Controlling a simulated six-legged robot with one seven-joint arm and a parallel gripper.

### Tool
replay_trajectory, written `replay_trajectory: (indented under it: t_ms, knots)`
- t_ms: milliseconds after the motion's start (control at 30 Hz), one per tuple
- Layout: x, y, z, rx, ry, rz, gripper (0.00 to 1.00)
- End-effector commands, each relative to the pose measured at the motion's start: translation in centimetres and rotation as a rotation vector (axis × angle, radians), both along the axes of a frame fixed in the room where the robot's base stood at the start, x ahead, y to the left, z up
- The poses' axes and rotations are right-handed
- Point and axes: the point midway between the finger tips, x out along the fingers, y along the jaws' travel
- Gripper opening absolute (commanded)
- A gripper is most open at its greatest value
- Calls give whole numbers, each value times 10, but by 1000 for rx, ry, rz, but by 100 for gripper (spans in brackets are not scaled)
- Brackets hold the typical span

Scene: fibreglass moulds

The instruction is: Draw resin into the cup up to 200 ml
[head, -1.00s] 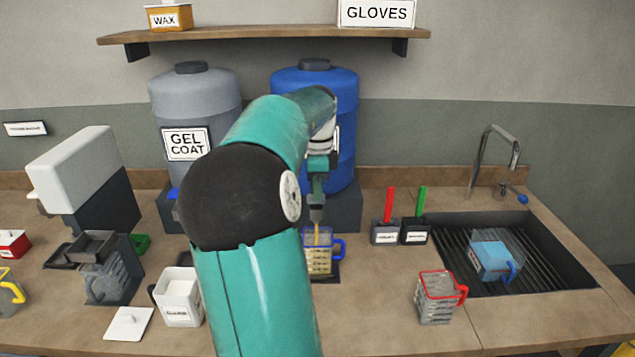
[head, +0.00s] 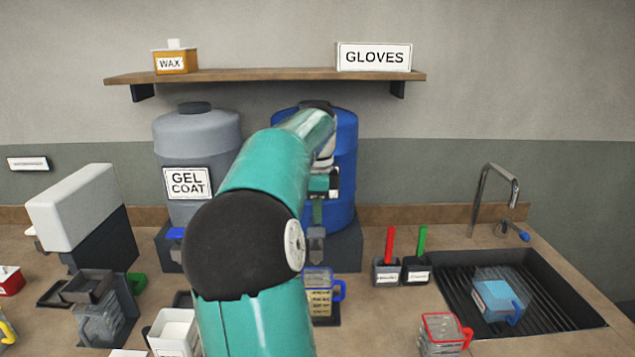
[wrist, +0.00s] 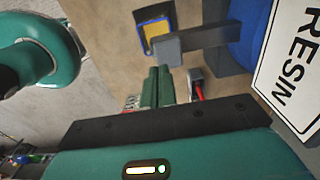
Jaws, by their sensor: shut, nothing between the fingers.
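The blue resin drum (head: 346,165) stands against the wall; its RESIN label (wrist: 290,70) shows in the wrist view. Its grey tap (head: 316,243) sits over a clear cup (head: 320,305) with a blue rim and handle. The cup is upright and holds amber resin, also visible from above in the wrist view (wrist: 157,30). I see no clear stream between tap and cup now, and I cannot read the level against the marks. My gripper (head: 317,212) is shut and empty at the tap; its green fingers (wrist: 158,85) point toward the tap in the wrist view.
A grey GEL COAT drum (head: 195,150) stands to the left. Red and green tools stand in dark holders (head: 386,272) right of the cup. A red-handled cup (head: 443,335) is at the front right, and a sink (head: 450,285) holds another blue-handled cup (head: 497,298).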

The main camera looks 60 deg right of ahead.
Motion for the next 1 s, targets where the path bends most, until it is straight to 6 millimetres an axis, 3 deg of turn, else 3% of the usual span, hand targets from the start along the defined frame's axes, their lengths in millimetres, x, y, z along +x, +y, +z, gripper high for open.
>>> replay_trajectory:
  t_ms: [200,400,1000]
  knots:
    - [0,-1,50,-7,-1,-1,0]
    - [-1,-1,80,-7,-2,-1,0]
    - [-1,0,87,-5,-3,-1,0]
